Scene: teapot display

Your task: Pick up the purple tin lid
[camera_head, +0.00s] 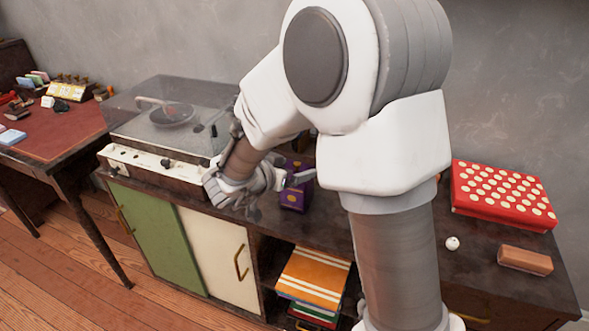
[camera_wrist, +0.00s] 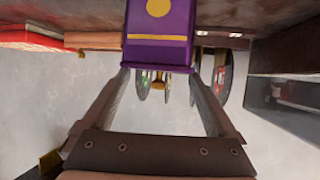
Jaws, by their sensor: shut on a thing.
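A purple tin (camera_head: 295,197) with gold markings stands on the dark sideboard beside the record player; my arm partly covers it. In the wrist view the tin (camera_wrist: 160,20) is upside down at the top middle, with a gold disc and a gold band. Its purple lid (camera_wrist: 158,54) is at the end nearest my fingers and appears to sit on the tin. My gripper (camera_wrist: 158,73) has one finger on each side of the lid and is shut on it. The fingers and lid are hard to make out in the head view.
A record player (camera_head: 165,130) with a clear cover stands left of the tin. A red dotted box (camera_head: 503,195), a small white ball (camera_head: 452,243) and a brown block (camera_head: 525,260) are at the right. A desk (camera_head: 60,138) stands at the far left.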

